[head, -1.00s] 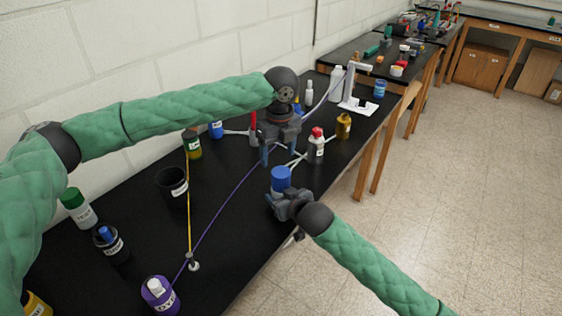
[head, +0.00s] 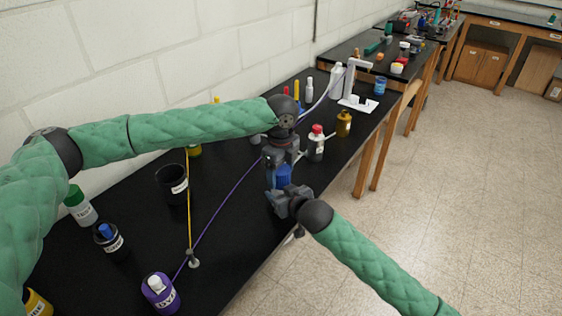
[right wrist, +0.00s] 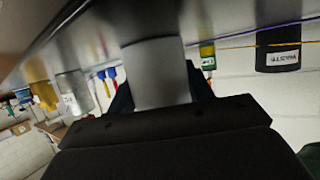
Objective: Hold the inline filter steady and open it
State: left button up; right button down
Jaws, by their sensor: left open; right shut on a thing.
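The inline filter shows its blue cap (head: 283,176) in the head view, near the table's front edge. My right gripper (head: 283,195) is shut around the body below the cap. The right wrist view shows the filter's grey body (right wrist: 157,72) between the dark fingers; its cap is not visible there. My left gripper (head: 279,172) is open, pointing down at the cap, with its fingers around or just beside it. Whether they touch the cap cannot be told.
Bare black table (head: 235,235) lies between.

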pick_arm(q)
jog(key=shift+f, duration=0.9)
jog(key=c, duration=1)
jog(key=shift+n, duration=1.1)
jog(key=shift+c, duration=0.2)
jog(key=shift+r, duration=0.25)
jog(key=shift+r, duration=0.7)
jog(key=shift+r, duration=0.25)
